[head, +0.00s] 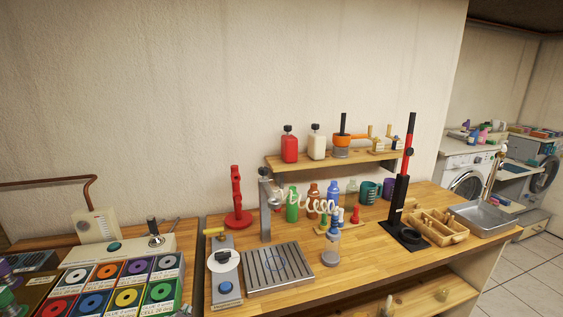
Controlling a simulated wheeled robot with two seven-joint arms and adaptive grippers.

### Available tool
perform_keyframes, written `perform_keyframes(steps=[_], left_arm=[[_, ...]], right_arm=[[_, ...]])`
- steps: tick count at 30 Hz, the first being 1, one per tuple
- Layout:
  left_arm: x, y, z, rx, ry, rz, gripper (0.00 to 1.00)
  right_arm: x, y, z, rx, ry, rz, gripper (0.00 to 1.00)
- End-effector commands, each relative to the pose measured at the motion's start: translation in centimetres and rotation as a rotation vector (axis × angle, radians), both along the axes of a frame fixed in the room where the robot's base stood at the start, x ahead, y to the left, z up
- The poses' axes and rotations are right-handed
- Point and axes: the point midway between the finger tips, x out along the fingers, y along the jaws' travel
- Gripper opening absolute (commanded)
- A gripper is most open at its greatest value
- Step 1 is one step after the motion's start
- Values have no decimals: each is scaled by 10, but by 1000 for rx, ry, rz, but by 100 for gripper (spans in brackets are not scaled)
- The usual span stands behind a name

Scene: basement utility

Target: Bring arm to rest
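Neither of my grippers shows in the head view, and no part of my arms can be made out. The wooden workbench (370,262) fills the middle and right of the view. Whether either gripper holds anything cannot be seen.
A raised shelf (330,161) carries red and white bottles. A wooden divided box (435,227) and a metal basin (485,217) stand at the right. A panel of coloured cells (120,285) is at lower left. Some bench front is bare.

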Motion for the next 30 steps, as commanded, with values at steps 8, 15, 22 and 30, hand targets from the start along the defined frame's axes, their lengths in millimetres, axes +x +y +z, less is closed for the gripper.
perform_keyframes(steps=[8, 15, 22, 30], left_arm=[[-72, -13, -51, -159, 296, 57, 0], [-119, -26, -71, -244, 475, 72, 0], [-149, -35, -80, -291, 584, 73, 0], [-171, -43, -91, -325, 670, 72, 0]], right_arm=[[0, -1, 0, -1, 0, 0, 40], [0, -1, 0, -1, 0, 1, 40], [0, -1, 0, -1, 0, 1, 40], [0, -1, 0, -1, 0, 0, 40]])
